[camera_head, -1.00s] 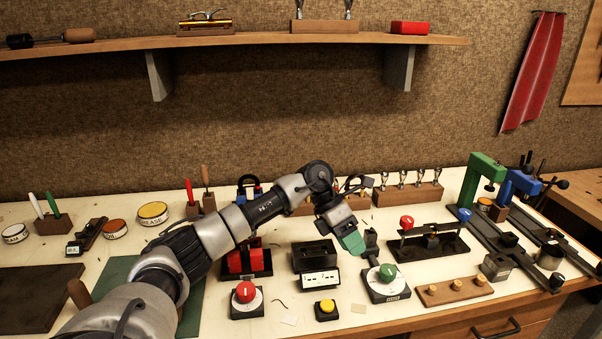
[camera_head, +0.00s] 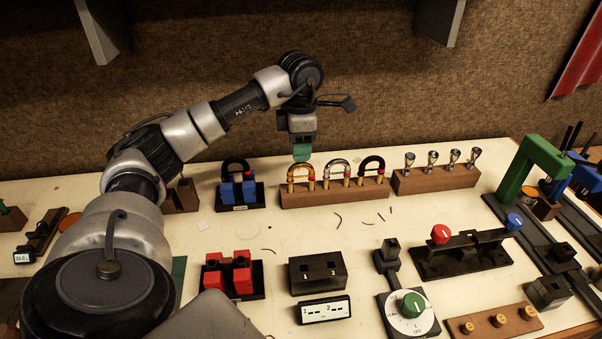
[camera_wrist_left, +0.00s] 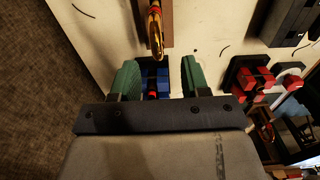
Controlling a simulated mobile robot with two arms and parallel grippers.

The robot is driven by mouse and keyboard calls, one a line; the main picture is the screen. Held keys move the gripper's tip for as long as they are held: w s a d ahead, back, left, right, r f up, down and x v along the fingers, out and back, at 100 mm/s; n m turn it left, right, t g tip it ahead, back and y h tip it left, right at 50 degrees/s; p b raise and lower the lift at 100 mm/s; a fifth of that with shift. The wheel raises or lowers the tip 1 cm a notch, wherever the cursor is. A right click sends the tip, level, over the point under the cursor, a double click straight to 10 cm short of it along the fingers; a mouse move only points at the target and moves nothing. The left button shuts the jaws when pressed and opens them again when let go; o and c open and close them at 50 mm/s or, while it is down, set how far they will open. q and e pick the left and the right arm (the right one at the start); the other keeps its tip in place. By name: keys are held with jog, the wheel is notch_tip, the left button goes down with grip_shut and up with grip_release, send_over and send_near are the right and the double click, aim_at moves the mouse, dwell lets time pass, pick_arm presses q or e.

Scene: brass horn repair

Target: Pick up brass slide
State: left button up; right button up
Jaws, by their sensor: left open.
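The brass slide (camera_head: 290,176), a gold U-shaped tube, stands upright at the left end of a wooden rack (camera_head: 335,195). My left gripper (camera_head: 302,151) hangs just above it, pointing down with green fingertips. In the left wrist view the two green fingers of my left gripper (camera_wrist_left: 157,78) are spread apart with nothing held between them. The brass slide (camera_wrist_left: 155,32) shows there beyond the fingers, near the top. Whether a finger touches it I cannot tell. My right gripper is not in view.
A silver slide (camera_head: 337,164) and a dark slide (camera_head: 371,164) stand beside it on the rack. A blue holder (camera_head: 238,192) with a black U-piece is to the left. A wooden block with several mouthpieces (camera_head: 436,179) is to the right. Red and black fixtures stand in front.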

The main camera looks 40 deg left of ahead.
aim_at(301, 165)
pick_arm(q)
jog(key=shift+w+a+f+p, duration=0.15)
jog(key=shift+f+p, duration=0.15)
jog(key=shift+f, duration=1.25)
jog(key=shift+w+f+p, duration=0.1)
jog(key=shift+f+p, duration=0.2)
jog(key=shift+f, duration=1.2)
grip_shut()
